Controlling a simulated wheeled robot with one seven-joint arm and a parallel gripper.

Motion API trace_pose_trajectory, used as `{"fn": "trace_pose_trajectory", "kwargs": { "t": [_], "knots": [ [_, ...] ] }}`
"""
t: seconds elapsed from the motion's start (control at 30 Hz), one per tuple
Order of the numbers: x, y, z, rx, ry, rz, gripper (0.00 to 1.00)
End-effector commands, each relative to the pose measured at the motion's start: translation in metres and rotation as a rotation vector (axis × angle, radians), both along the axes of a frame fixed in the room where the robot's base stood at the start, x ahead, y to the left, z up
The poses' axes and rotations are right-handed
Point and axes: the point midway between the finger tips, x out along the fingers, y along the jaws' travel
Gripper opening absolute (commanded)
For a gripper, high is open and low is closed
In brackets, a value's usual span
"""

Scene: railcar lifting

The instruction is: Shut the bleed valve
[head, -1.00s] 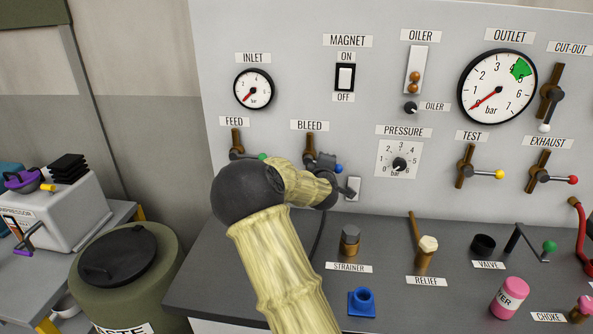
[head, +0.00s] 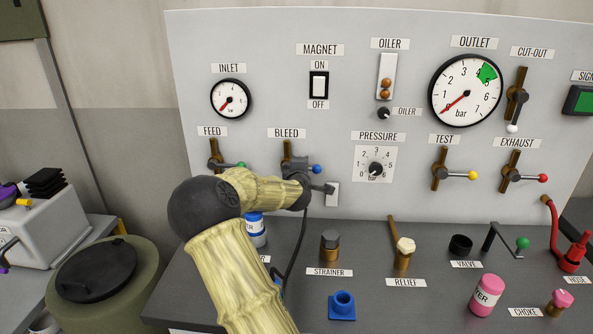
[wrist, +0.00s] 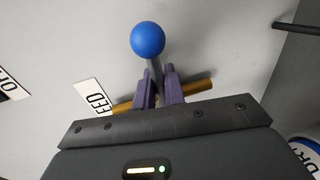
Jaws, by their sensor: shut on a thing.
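The bleed valve's brown upright pipe (head: 287,150) is on the grey panel, under the BLEED label (head: 287,132). Its lever points right, across the pipe, and ends in a blue knob (head: 317,169). In the wrist view the blue knob (wrist: 148,39) stands out beyond the fingertips and the brown pipe (wrist: 122,107) runs behind them. My gripper (wrist: 157,76) has its two purple fingers shut on the grey lever just below the knob. In the head view my gripper and forearm hide part of the valve body.
A white switch plate (head: 333,195) is close below right. The strainer (head: 330,246), relief valve (head: 403,255) and a blue-labelled container (head: 255,226) stand on the bench below.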

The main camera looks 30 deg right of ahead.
Motion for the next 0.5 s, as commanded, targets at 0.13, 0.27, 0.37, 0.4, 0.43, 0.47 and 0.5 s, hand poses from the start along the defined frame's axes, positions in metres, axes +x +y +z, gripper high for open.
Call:
{"fn": "trace_pose_trajectory", "kwargs": {
  "t": [0.13, 0.27, 0.37, 0.4, 0.43, 0.47, 0.5],
  "knots": [
    [0.002, 0.0029, 0.0, -0.002, 0.0, 0.007, 0.13],
    [0.0016, 0.0023, 0.0002, -0.001, -0.001, 0.005, 0.29],
    [0.0011, 0.0016, 0.0004, -0.001, -0.001, 0.004, 0.29],
    [0.001, 0.0014, 0.0004, 0.0, -0.001, 0.003, 0.29],
    [0.0009, 0.0012, 0.0005, 0.0, -0.001, 0.003, 0.29],
    [0.0008, 0.0011, 0.0005, 0.0, -0.001, 0.003, 0.29],
    [0.0005, 0.0013, 0.0006, 0.0, -0.001, 0.003, 0.29]
  ]
}}
